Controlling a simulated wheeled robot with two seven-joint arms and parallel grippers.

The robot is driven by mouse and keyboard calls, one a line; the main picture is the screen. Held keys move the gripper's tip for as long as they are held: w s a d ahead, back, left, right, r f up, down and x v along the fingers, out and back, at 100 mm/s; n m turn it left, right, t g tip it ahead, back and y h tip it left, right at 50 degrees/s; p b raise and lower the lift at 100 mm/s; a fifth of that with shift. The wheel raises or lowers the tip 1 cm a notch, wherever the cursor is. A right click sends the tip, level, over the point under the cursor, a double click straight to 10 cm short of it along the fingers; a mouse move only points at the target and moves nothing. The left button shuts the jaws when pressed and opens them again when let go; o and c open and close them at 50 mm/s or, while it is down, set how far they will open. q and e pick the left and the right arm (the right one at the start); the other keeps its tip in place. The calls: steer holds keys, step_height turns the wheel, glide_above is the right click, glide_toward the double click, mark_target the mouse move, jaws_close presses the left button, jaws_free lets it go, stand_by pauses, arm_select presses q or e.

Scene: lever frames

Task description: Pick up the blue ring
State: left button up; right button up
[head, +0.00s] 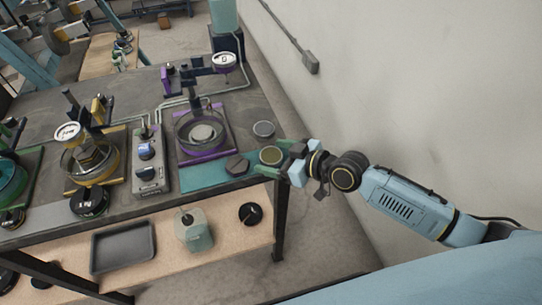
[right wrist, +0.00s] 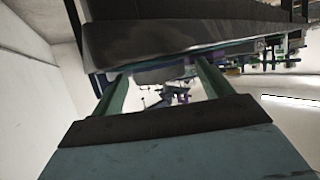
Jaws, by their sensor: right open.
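I cannot make out a clearly blue ring in either view. In the head view a round olive disc with a dark rim (head: 270,156) lies at the table's right front corner. Contact cannot be told. In the right wrist view the open fingers (right wrist: 160,74) show nothing held between them. My left gripper is not in view.
The dark table (head: 252,104) holds a purple-framed station with a glass bowl (head: 203,131), a grey control box (head: 149,165) and a yellow station (head: 90,160). A lower shelf carries a dark tray (head: 122,246) and a greenish canister (head: 194,232). A wall stands to the right.

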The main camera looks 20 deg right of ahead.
steer(key=c, duration=1.1)
steer(key=shift+c, duration=0.3)
steer(key=shift+r, duration=0.1)
